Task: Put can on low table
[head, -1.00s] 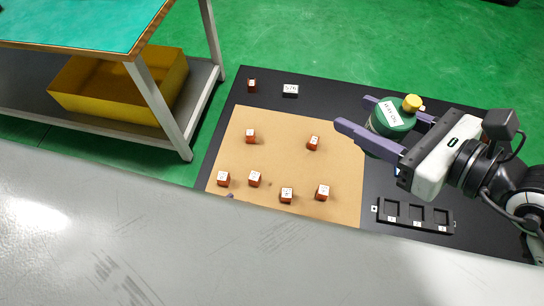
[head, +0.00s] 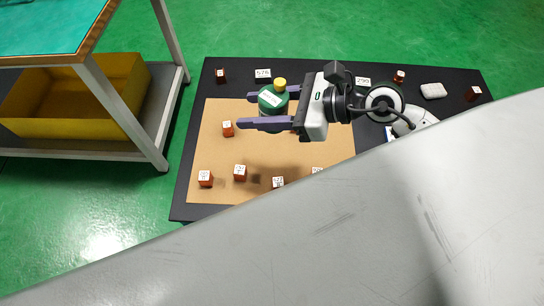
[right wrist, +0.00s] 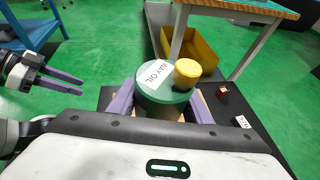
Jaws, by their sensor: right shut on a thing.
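The can (head: 272,101) is green with a yellow cap and a white label; in the right wrist view its label on the can (right wrist: 155,84) reads "WAY OIL". My right gripper (head: 256,110) is shut on the can, a finger on each side, and holds it upright over the low table. The low table (head: 190,150) has a black top with a tan mat (head: 300,150) on it. The can's underside is hidden. My left gripper (right wrist: 72,83) shows only at the left of the right wrist view, its fingers apart and empty.
Small red-brown blocks (head: 240,173) with white labels stand on the mat. Small labelled items and a white piece (head: 433,90) lie along the back. A workbench with a yellow bin (head: 125,85) stands at the left. A grey surface (head: 330,245) hides the table's front.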

